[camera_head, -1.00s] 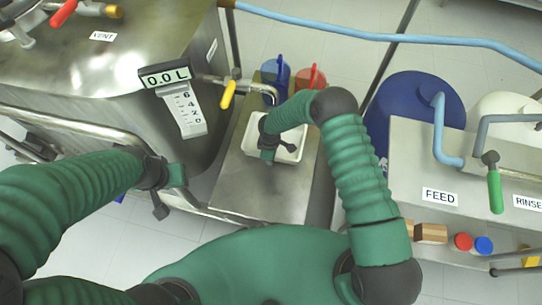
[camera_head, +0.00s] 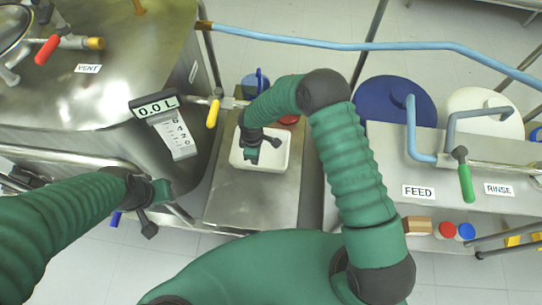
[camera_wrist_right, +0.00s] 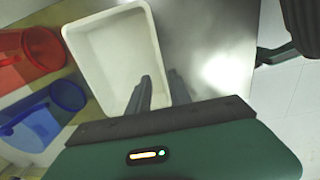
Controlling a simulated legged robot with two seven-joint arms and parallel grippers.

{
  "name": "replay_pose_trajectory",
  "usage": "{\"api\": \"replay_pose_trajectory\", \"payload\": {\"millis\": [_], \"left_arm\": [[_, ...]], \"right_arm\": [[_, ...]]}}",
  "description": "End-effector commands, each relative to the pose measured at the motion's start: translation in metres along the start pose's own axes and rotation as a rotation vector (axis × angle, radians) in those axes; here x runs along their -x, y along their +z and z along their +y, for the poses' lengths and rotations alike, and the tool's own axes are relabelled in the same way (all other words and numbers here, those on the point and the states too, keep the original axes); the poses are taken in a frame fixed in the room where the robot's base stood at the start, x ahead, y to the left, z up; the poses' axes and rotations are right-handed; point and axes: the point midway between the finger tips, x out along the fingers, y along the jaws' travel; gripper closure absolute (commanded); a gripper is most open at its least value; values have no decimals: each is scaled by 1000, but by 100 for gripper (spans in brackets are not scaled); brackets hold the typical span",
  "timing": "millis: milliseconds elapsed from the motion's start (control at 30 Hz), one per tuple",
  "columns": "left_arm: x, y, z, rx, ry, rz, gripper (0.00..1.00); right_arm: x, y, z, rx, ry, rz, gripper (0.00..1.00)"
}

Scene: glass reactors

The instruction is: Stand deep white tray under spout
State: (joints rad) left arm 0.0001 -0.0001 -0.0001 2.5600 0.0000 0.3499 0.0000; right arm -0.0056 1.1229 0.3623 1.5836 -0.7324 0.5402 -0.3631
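The deep white tray (camera_head: 238,160) stands upright and empty on a steel stand (camera_head: 228,207). It also shows in the wrist view (camera_wrist_right: 105,60). My right gripper (camera_head: 268,143) is at the tray. In the wrist view its fingers (camera_wrist_right: 158,82) are apart, one on the inner side of a tray wall and one outside it; I cannot tell whether they touch. My left gripper (camera_head: 150,218) hangs empty left of the stand, its opening unclear.
A blue jug (camera_wrist_right: 50,115) and a red jug (camera_wrist_right: 30,55) stand beside the tray. The steel vessel (camera_head: 105,90) with a display (camera_head: 155,106) is at left. A bench (camera_head: 385,155) with feed and rinse taps is at right. A blue hose (camera_head: 330,45) crosses behind.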

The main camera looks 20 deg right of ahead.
Motion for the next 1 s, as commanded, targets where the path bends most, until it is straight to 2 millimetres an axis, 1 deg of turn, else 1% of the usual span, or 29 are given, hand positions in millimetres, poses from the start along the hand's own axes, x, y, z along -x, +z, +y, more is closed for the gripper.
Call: {"api": "replay_pose_trajectory", "payload": {"millis": [67, 133, 167, 267, 300, 367, 400, 467, 500, 600, 700, 767, 833, 1000], "left_arm": [[0, 0, 0, 0, 0, 0, 64], [0, 0, 0, 0, 0, 0, 64], [0, 0, 0, 0, 0, 0, 64], [0, 0, 0, 0, 0, 0, 64], [0, 0, 0, 0, 0, 0, 64], [0, 0, 0, 0, 0, 0, 64], [0, 0, 0, 0, 0, 0, 64], [-1, 0, 0, 0, 0, 0, 64], [-1, 0, 0, 0, 0, 0, 64], [-1, 0, 0, 0, 0, 0, 64], [-1, 0, 0, 0, 0, 0, 64], [-1, 0, 0, 0, 0, 0, 64], [-1, 0, 0, 0, 0, 0, 64], [-1, 0, 0, 0, 0, 0, 64]], "right_arm": [[2, 1, 0, -4, 1, 0, 75], [14, 6, 1, -31, 8, -1, 75], [23, 10, 2, -54, 12, -1, 75], [68, 35, 0, -190, 35, -3, 75], [90, 50, -4, -270, 45, -1, 75], [123, 74, -13, -408, 62, 9, 75], [142, 90, -21, -504, 72, 19, 75], [169, 113, -34, -654, 86, 43, 75], [184, 128, -45, -753, 94, 62, 75], [209, 155, -70, -969, 101, 116, 75], [221, 170, -89, -1111, 98, 158, 75], [224, 174, -95, -1156, 95, 172, 75], [225, 176, -98, -1178, 93, 178, 75], [225, 176, -98, -1178, 93, 178, 75]]}}
